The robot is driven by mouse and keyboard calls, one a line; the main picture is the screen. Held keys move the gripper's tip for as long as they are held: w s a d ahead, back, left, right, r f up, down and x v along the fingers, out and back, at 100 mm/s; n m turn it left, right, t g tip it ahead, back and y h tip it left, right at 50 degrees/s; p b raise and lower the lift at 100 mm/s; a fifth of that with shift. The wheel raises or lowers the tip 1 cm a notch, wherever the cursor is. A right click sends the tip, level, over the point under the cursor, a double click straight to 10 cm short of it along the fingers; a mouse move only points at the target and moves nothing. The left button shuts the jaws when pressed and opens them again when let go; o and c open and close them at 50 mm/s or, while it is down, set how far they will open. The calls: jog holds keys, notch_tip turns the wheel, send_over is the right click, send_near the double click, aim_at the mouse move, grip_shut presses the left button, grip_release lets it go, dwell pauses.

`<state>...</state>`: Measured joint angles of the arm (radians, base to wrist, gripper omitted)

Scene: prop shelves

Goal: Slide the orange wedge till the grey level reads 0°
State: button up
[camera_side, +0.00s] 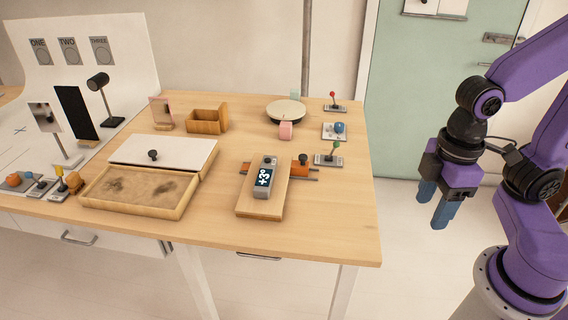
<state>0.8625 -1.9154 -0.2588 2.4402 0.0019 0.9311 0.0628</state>
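The grey level (271,163) lies on a light wooden board (275,207) near the front of the table. Its dark display reads +3°. The orange wedge (296,171) shows at the board's right side, with a black knob (303,159) on it. Thin grey rails (314,179) run left and right past the board. Part of the wedge is hidden by the board and level. My gripper (434,207) hangs off the table's right side, well apart from the wedge. Its two blue fingers are spread, with nothing between them.
A lever with a green ball (336,145), a blue knob (339,127) and a red-tipped lever (333,95) stand behind the wedge along the right side. A pink block (286,130) sits by a round turntable (286,108). A sand tray (133,211) is left. The table's front right corner is clear.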

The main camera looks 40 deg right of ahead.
jog(key=w+a+r+m, duration=0.1)
jog(key=w+a+m, duration=0.25)
jog(key=w, duration=0.35)
jog(key=w+a+r+m, duration=0.2)
jog(key=w+m, duration=0.3)
jog(key=w, duration=0.2)
jog(key=m, duration=2.1)
send_over(303, 155)
notch_tip(303, 155, down, 5)
notch_tip(303, 155, down, 17)
jog(key=shift+s+r, duration=0.1)
